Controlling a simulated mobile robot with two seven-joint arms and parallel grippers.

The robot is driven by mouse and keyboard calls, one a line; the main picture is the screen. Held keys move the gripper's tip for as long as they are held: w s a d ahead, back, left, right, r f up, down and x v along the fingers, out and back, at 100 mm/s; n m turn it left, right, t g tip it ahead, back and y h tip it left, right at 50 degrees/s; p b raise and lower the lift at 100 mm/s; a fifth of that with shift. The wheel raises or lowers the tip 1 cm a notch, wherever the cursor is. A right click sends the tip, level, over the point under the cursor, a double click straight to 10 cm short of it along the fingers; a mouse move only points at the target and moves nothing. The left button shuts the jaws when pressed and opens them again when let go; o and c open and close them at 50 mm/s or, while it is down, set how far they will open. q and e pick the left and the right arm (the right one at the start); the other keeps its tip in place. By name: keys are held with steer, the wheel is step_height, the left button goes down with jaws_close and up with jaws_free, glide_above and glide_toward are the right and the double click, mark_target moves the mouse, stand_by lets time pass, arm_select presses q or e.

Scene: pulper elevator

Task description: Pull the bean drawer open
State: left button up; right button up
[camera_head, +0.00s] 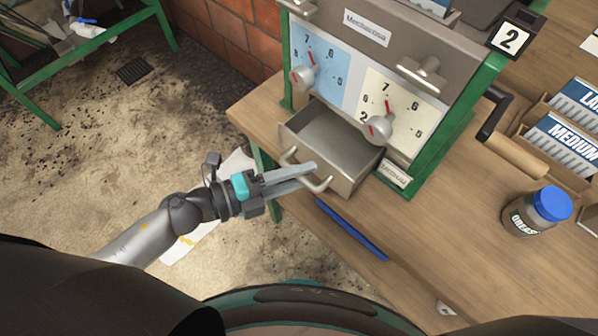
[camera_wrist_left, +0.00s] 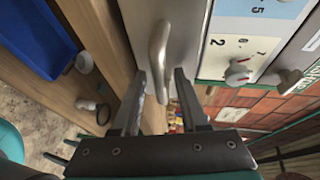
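The bean drawer (camera_head: 338,138), a grey metal box, is pulled partly out of the machine's lower front. Its inside looks empty. Its bar handle (camera_head: 318,186) is on the front face. My left gripper (camera_head: 310,174) is at the handle. In the left wrist view, the handle (camera_wrist_left: 158,50) reaches between the two fingers of the gripper (camera_wrist_left: 160,78), with gaps beside it, so the fingers look open around it. The drawer front (camera_wrist_left: 185,40) is just ahead. My right gripper is in neither view.
The machine (camera_head: 436,100) with dials stands on a wooden table (camera_head: 440,235). A blue bar (camera_head: 350,230) lies by the table's front edge. A blue-lidded jar (camera_head: 537,212) and labelled boxes (camera_head: 562,140) are at right.

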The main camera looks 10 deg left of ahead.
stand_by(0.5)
arm_select(q)
steer(key=v, duration=1.5)
steer(key=shift+a+r, duration=0.1)
steer(key=w+a+f+n+t+y, duration=0.1)
steer(key=a+f+n+y, duration=0.35)
steer(key=f, duration=0.35)
steer(key=a+f+n+t+y, duration=0.1)
steer(key=a+f+n+y, duration=0.2)
steer(key=f+n, duration=0.35)
steer(key=w+a+f+n+t+y, duration=0.1)
steer(key=a+f+n+y, duration=0.35)
steer(key=f, duration=0.35)
steer(key=s+f+n+g+y, duration=0.25)
steer(key=s+f+n, duration=0.3)
steer(key=f, duration=0.35)
steer(key=s+d+f+n+g, duration=0.2)
steer(key=s+d+f+g, duration=0.2)
steer(key=s, duration=0.3)
steer(key=s+d+f+n+g+b, duration=0.1)
steer(key=s+d+f+n+g, duration=0.2)
steer(key=s+d+f, duration=0.2)
steer(key=s+f, duration=0.2)
steer(key=s, duration=0.1)
steer(key=shift+d+n+g+h, duration=0.3)
steer(key=shift+d+g+h, duration=0.05)
